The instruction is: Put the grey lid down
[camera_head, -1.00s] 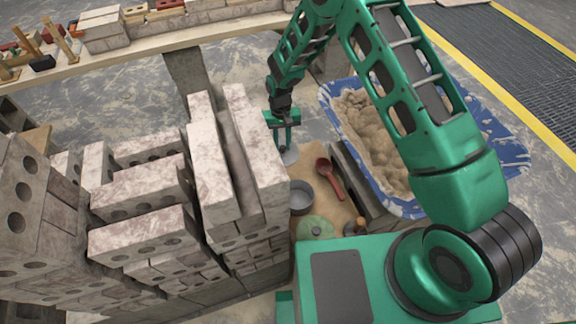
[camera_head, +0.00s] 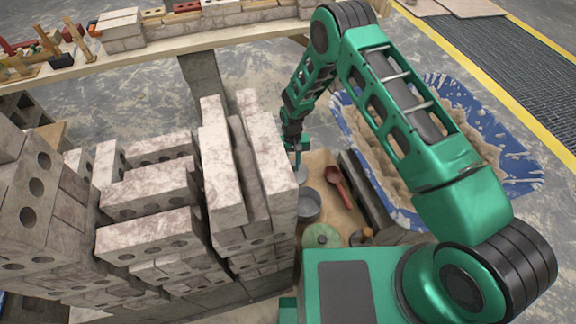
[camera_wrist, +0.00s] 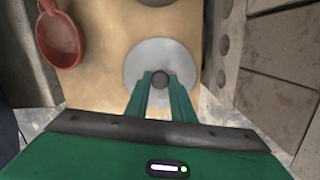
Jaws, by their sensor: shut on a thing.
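The grey lid (camera_wrist: 160,57) is a pale round disc with a dark knob (camera_wrist: 160,78) in the wrist view. My gripper (camera_wrist: 160,82) is shut on the knob, one green finger on each side. The lid appears level, over the near end of the tan board (camera_wrist: 105,65). I cannot tell whether it touches the board. In the head view my gripper (camera_head: 297,155) is beside the brick stack, and only a sliver of the lid (camera_head: 301,174) shows past the bricks.
A grey pot (camera_head: 309,206), a red ladle (camera_head: 338,184) and a green lid (camera_head: 321,237) are on the board. Stacked bricks (camera_head: 222,175) stand close on the left. Grey blocks (camera_head: 366,187) and a blue mortar tub (camera_head: 520,170) are on the right.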

